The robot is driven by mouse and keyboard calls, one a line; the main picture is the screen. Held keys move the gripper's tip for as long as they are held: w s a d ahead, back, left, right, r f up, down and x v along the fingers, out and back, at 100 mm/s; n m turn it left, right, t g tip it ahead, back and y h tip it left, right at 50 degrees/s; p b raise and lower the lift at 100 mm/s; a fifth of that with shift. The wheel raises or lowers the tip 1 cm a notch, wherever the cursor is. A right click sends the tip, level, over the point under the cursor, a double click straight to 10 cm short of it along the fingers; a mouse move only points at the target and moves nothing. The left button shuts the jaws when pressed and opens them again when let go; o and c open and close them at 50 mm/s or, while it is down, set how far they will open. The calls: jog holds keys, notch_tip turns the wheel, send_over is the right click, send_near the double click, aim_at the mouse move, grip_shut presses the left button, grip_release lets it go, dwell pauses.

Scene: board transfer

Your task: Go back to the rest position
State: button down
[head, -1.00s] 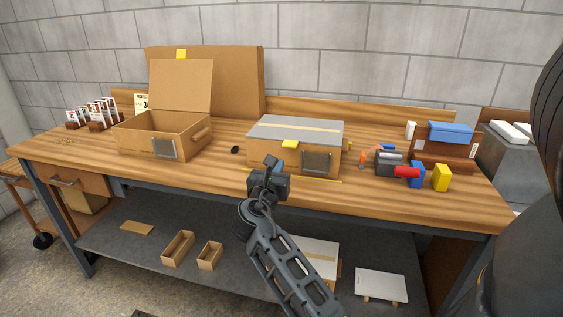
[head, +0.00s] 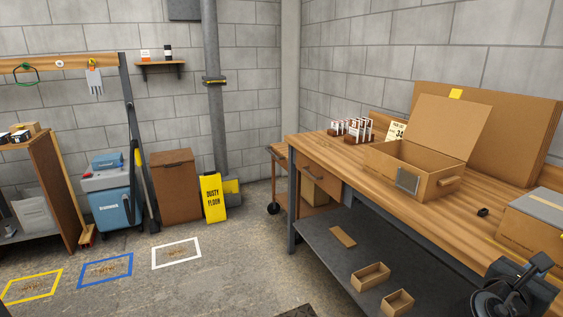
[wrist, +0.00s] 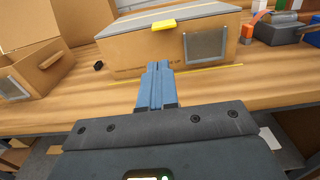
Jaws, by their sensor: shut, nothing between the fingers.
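My gripper (wrist: 155,88) is shut and empty in the wrist view, its fingers together over the front part of the wooden workbench (wrist: 195,95). The closed cardboard box (wrist: 125,50) with a grey top stands just beyond the fingertips, with a yellow tag and a grey plate on its front. In the head view part of my arm shows at the bottom right, and I cannot make out the fingers there. The open cardboard box (head: 435,187) stands on the workbench (head: 345,160) with its lid up. The closed box (head: 530,225) is cut off at the right edge.
A lower shelf (head: 335,265) holds small cardboard trays. Left of the bench stand a brown cabinet (head: 176,185), a yellow floor sign (head: 212,195) and a blue bin (head: 115,208). White, blue and yellow squares mark the floor. The floor between them and the bench is largely clear.

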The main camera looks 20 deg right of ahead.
jog(key=s+a+f+m+t+y, duration=0.25)
jog(key=a+f+t+y, duration=0.35)
jog(key=a, duration=0.5)
jog(key=s+a+f+m+t+y, duration=0.2)
jog(key=s+a+f+t+y, duration=0.2)
jog(key=a+f, duration=0.55)
jog(key=s+a+r+m+t+y, duration=0.1)
jog(key=s+a+r+m+y, duration=0.3)
jog(key=a, duration=0.5)
jog(key=s+a+r+m+t+y, duration=0.2)
jog(key=s+a+r+m+y, duration=0.2)
jog(key=s+a+r+m, duration=0.5)
jog(key=shift+s+m, duration=0.65)
jog(key=shift+s, duration=0.55)
